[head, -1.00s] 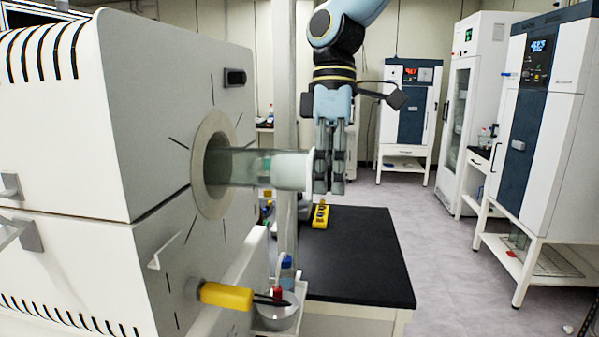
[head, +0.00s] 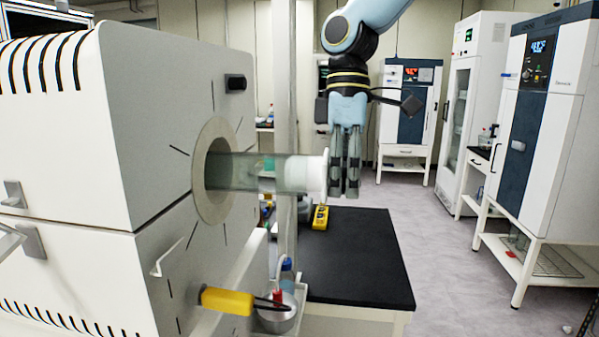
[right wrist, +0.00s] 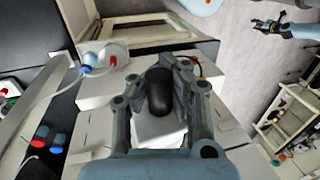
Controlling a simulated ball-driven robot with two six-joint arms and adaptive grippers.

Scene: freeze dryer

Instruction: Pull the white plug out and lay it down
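The white plug (head: 305,178) sits at the right end of a clear tube (head: 250,172) that sticks out of the round port in the furnace front. Its white flange faces right. My right gripper (head: 346,192) hangs down from above, right beside that flange. In the right wrist view its fingers close around a dark rounded knob (right wrist: 160,92), which looks like the plug's handle. How far the plug still reaches into the tube is hard to tell. My left gripper (right wrist: 265,25) appears small at the top right of the right wrist view; its finger opening is unclear.
The white furnace (head: 150,120) fills the left. Below the tube are a yellow-handled tool (head: 227,300) and a metal bowl (head: 276,318). A black-topped bench (head: 355,265) has a yellow device (head: 320,217) at its back left and is otherwise largely clear.

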